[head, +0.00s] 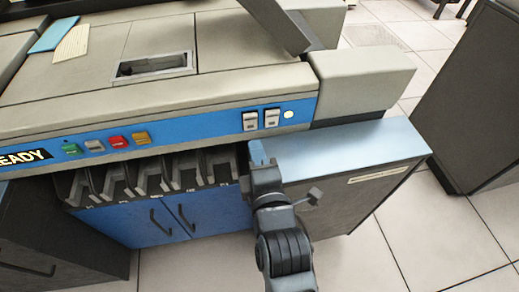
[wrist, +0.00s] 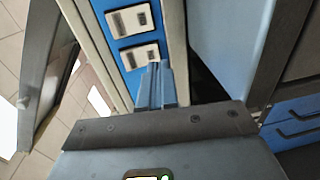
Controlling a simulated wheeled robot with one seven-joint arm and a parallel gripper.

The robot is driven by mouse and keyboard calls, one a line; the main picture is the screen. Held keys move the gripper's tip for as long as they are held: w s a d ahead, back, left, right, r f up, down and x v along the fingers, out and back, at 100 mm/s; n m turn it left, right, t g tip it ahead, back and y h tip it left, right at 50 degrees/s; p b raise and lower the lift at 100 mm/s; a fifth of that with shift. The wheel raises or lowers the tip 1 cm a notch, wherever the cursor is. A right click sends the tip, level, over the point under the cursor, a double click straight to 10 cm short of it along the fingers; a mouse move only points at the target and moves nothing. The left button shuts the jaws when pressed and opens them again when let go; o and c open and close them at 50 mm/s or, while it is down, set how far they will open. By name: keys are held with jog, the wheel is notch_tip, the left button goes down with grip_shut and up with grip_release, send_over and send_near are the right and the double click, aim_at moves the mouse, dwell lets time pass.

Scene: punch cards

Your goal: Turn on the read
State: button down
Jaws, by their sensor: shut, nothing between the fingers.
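Two light grey rocker switches sit side by side on the machine's blue panel: the left switch (head: 249,121) and the right switch (head: 271,118). No readable "read" label shows on them. The wrist view shows both switches large, one (wrist: 129,19) above the other (wrist: 140,56). My gripper (head: 258,153) is shut and empty, just below the panel and under the switches in the head view. In the wrist view its closed fingertips (wrist: 157,67) are close to the lower-pictured switch; I cannot tell whether they touch it.
A round pale light (head: 289,114) is right of the switches. Card pockets (head: 150,177) lie under the panel. A light blue-topped side cabinet (head: 345,145) stands close to the right of my gripper.

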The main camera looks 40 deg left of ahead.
jog(key=shift+s+d+f, duration=0.1)
jog(key=shift+s+d, duration=0.35)
jog(key=shift+d, duration=0.15)
jog(key=shift+s+d+f, duration=0.15)
jog(key=shift+s+d, duration=0.05)
jog(key=f+b+v, duration=0.1)
jog(key=v, duration=0.7)
jog(key=shift+f, duration=0.4)
jog(key=shift+s, duration=0.1)
